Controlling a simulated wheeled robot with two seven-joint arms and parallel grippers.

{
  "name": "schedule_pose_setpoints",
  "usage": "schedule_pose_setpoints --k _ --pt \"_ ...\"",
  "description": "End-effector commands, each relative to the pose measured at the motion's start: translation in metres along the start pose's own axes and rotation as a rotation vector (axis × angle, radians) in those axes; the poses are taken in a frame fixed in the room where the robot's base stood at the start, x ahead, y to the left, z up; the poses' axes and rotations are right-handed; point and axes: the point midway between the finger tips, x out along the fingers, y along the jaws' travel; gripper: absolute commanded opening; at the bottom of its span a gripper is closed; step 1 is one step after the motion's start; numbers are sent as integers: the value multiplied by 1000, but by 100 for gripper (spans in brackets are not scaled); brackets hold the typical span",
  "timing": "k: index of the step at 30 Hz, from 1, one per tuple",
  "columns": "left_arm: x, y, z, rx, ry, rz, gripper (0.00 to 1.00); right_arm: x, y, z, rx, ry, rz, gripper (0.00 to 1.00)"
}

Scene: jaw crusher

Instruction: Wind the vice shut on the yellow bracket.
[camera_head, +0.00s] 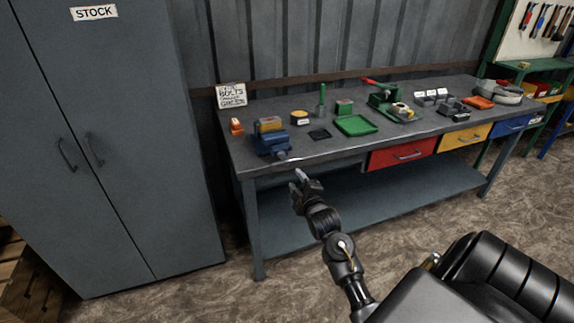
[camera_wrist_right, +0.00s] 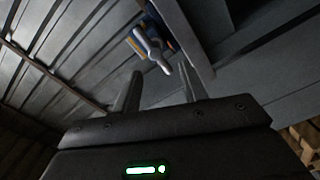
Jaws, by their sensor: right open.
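The blue vice (camera_head: 271,145) stands at the left front corner of the workbench, with the yellow bracket (camera_head: 269,124) at its jaws. I cannot tell how closely the jaws meet it. The vice's screw end (camera_head: 282,155) points out over the front edge. My right gripper (camera_head: 300,178) is open and empty, below and in front of the bench edge, apart from the vice. In the right wrist view the fingers of my gripper (camera_wrist_right: 160,72) stand apart, with a pale handle-like part (camera_wrist_right: 151,45) just beyond their tips. My left gripper is out of view.
The workbench (camera_head: 345,143) holds a green tray (camera_head: 355,125), a green press (camera_head: 385,98) and several small parts right of the vice. A red drawer (camera_head: 402,153) is in its front. A grey stock cabinet (camera_head: 110,150) stands close on the left.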

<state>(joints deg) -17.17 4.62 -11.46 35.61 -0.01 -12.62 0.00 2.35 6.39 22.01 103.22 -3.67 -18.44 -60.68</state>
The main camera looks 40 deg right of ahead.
Motion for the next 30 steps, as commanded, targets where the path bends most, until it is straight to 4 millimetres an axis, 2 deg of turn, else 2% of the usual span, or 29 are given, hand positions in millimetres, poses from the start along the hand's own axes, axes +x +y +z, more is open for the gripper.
schedule_pose_setpoints --k 3,8,21,25,30 --pt "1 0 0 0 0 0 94 0 10 -1 -15 2 20 43" --pt "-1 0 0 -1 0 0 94 7 11 -1 -14 1 20 43" --pt "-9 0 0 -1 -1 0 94 83 12 -2 -11 1 19 43" --pt "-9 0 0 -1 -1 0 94 98 11 -1 -12 1 18 43" --pt "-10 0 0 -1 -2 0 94 107 11 -1 -12 2 17 43"
